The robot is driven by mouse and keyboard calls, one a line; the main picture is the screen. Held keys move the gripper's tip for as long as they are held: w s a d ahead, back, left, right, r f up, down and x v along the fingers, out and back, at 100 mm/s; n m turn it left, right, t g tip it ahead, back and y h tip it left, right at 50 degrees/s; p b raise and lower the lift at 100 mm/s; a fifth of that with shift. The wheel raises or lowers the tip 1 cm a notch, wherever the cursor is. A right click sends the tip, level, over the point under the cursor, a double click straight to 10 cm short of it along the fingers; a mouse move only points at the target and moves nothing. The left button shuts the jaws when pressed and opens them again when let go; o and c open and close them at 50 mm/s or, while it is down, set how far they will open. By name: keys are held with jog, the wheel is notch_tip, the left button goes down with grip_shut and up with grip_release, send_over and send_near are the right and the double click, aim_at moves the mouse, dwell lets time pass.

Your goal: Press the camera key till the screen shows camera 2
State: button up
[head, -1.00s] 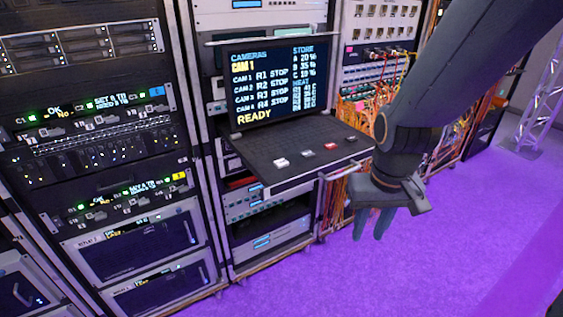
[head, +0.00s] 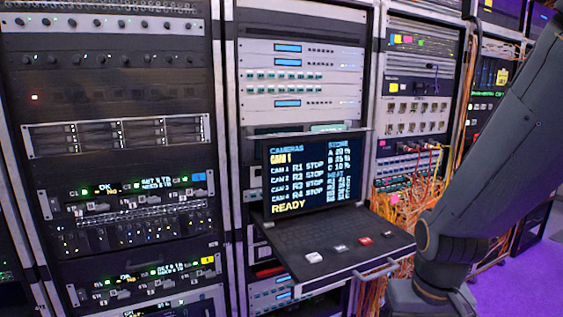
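The screen (head: 313,184) stands upright at the back of a pull-out console drawer in the middle rack. It reads CAMERAS, CAM 1 in yellow, then CAM 1 to CAM 4 with R1 to R4 STOP, and READY. The drawer's keyboard shelf (head: 329,226) carries a white key (head: 314,258) at the front left, a grey key (head: 340,247), a red key (head: 365,241) and another pale key (head: 388,234). Their labels are too small to read, so I cannot tell which is the camera key. My arm comes down at the right; my gripper is below the picture's edge.
A handle (head: 377,270) juts from the drawer's front edge. Orange cables (head: 411,208) hang in the rack to the right, near my arm. A rack of switch panels (head: 138,213) stands at the left. Purple floor (head: 510,290) is open at the lower right.

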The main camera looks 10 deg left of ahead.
grip_shut()
dwell(1.9)
